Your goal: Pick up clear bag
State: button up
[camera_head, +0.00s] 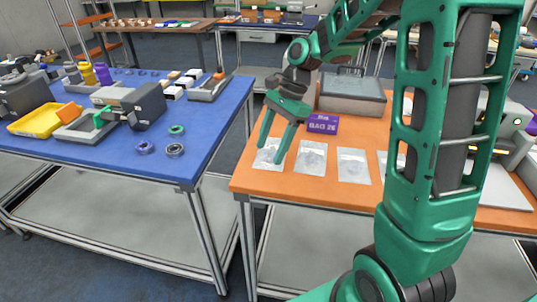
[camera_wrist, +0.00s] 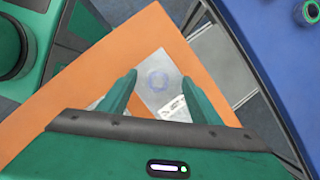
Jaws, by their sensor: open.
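Several flat clear bags lie in a row on the orange table (camera_head: 255,185). The leftmost clear bag (camera_head: 269,153) is near the table's left corner, with another clear bag (camera_head: 311,158) and a third clear bag (camera_head: 354,166) to its right. My green gripper (camera_head: 270,155) is open and empty, pointing down over the leftmost bag. In the wrist view, a clear bag (camera_wrist: 158,76) with a round item and a white label lies between and beyond the fingertips of my gripper (camera_wrist: 158,85). The fingers look apart from the bag; the exact height is unclear.
A purple box marked "BAG 25" (camera_head: 322,124) and a grey lidded case (camera_head: 352,95) stand behind the bags. A blue table (camera_head: 120,150) with rings, a yellow tray (camera_head: 45,119) and grey machines is at the left, across a narrow gap.

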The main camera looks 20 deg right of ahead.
jog(key=shift+a+f, duration=0.2)
jog(key=shift+f, duration=0.2)
jog(key=c, duration=1.2)
jog(key=shift+r, duration=0.15)
